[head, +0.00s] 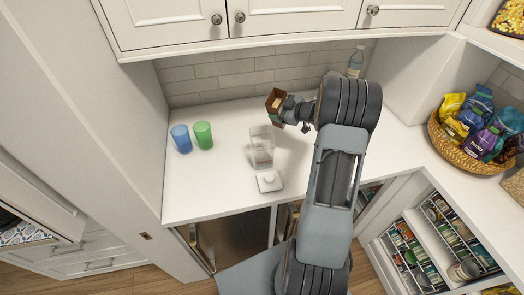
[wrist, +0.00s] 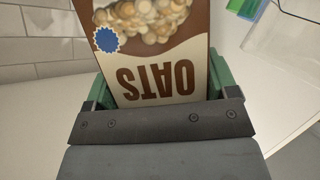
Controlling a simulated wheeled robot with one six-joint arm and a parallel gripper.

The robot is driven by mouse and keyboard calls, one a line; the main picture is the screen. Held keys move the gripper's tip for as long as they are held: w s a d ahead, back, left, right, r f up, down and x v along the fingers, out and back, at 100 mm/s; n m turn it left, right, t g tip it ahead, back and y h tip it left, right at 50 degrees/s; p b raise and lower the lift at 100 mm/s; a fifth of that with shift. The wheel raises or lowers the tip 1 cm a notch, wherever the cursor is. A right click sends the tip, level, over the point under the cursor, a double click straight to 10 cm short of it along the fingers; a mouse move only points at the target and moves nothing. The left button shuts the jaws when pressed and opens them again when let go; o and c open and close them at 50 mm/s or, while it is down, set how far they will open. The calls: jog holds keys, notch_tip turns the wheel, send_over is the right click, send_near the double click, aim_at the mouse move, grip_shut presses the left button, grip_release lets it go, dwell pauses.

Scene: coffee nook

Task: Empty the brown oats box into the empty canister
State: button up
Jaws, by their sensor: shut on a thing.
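The brown oats box (head: 273,97) is in my gripper (head: 280,108), above the back of the white counter. In the wrist view the box (wrist: 158,70) shows its OATS lettering upside down, between the green fingers of my gripper (wrist: 160,92). The box's far end is cut off in that view. A clear canister (head: 261,147) stands on the counter, to the right of the cups and below the box in the picture. It has no lid on, and I cannot tell clearly what its inside holds. The box is apart from the canister.
A white lid (head: 269,181) lies in front of the canister. A blue cup (head: 181,138) and a green cup (head: 203,135) stand left. A bottle (head: 356,61) is at the back wall, a basket of bags (head: 459,153) at right. Cabinets (head: 290,22) hang above. The counter's front left is clear.

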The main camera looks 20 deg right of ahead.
aim_at(270, 110)
jog(key=shift+s+d+r, duration=0.1)
jog(key=shift+s+d, duration=0.1)
jog(key=shift+s, duration=0.2)
jog(key=shift+a, duration=0.15)
jog(key=shift+w+a, duration=0.2)
jog(key=shift+a, duration=0.7)
jog(key=shift+w+a, duration=0.2)
jog(key=shift+a, duration=0.7)
jog(key=shift+s+d+r, duration=0.1)
jog(key=shift+s+d, duration=0.1)
jog(key=shift+s, duration=0.2)
jog(key=shift+w+a+n, duration=0.3)
jog(key=shift+w+a, duration=0.05)
jog(key=shift+a, duration=0.05)
